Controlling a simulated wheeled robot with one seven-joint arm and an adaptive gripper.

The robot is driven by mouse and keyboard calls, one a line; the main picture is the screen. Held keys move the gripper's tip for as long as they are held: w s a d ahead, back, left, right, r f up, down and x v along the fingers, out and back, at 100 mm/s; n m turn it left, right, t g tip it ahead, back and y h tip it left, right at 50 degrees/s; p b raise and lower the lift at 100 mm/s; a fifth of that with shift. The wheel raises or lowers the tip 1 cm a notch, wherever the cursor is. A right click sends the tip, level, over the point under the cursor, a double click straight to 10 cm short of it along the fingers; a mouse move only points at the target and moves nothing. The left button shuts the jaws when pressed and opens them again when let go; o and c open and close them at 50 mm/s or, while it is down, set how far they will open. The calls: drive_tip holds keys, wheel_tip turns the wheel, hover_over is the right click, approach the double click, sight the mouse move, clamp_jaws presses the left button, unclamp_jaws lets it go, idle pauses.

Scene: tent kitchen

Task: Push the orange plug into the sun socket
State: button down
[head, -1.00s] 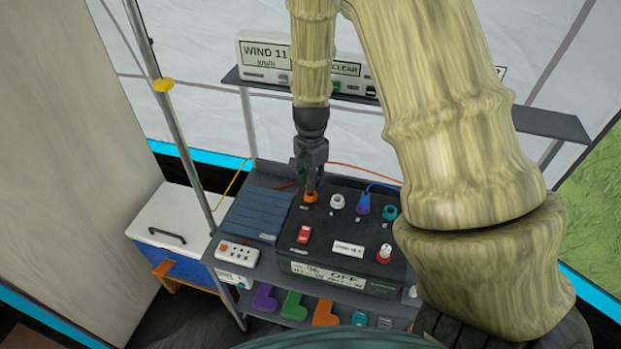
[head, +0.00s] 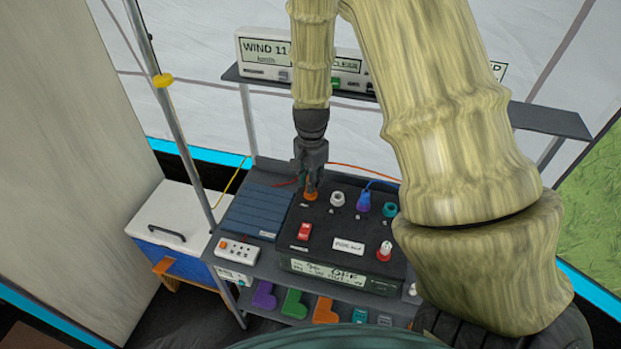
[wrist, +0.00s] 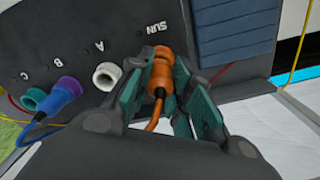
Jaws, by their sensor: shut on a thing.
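The orange plug (wrist: 158,80) is held between the green pads of my gripper (wrist: 157,85) in the wrist view. Its front end is at the panel just below the SUN label, at the sun socket. The socket itself is hidden behind the plug, so I cannot tell how deep the plug sits. In the head view my gripper (head: 311,180) points down at the panel's left end, shut on the orange plug (head: 310,196). An orange cord trails from the plug's back.
Beside it on the black power box (head: 345,222) are a white socket (head: 338,199), a blue-purple plug (head: 363,200) and a teal socket (head: 390,209). A red switch (head: 304,231) and a red-white knob (head: 384,250) sit nearer. A shelf with display units (head: 262,60) stands behind.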

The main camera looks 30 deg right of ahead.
drive_tip(key=shift+f, duration=0.7)
drive_tip(key=c, duration=1.2)
unclamp_jaws()
wheel_tip(320, 180, up, 12)
